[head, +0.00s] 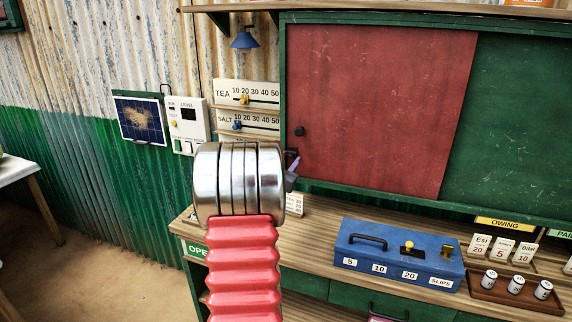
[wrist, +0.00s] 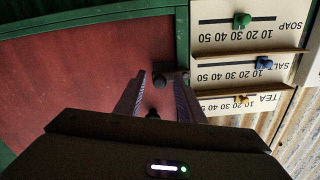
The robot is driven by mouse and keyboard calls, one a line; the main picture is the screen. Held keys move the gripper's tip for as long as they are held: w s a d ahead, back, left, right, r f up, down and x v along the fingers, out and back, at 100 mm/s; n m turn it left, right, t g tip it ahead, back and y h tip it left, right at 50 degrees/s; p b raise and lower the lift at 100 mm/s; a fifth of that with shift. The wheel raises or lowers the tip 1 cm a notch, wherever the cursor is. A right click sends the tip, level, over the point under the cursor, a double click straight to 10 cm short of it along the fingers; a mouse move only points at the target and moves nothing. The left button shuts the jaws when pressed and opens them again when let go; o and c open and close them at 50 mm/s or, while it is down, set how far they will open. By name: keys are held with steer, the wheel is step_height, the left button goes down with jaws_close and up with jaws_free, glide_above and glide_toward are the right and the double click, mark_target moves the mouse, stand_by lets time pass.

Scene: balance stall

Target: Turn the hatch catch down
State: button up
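The red hatch panel (head: 385,100) sits in a green frame, with a dark round knob (head: 298,131) near its left edge. In the wrist view, which is upside down, the red panel (wrist: 75,75) fills the left. There, a small dark catch (wrist: 170,78) shows at the panel's edge by the green frame post, seeming to lie crosswise. My gripper (wrist: 160,80) is open, its two grey fingers apart with the catch between or just beyond their tips; contact is unclear. In the head view my wrist hides most of the gripper and the catch.
Slider boards for tea (head: 246,94) and salt (head: 246,121) hang left of the frame, close to my gripper. A white level box (head: 188,120) and a solar panel (head: 141,120) are farther left. Below, the counter holds a blue box (head: 398,255) and a tray of small pots (head: 500,296).

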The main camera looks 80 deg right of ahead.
steer(key=shift+a, duration=0.15)
steer(key=w+a, duration=0.1)
steer(key=a, duration=1.2)
steer(key=shift+w+a, duration=0.15)
steer(key=shift+a, duration=0.1)
steer(key=shift+f, duration=0.1)
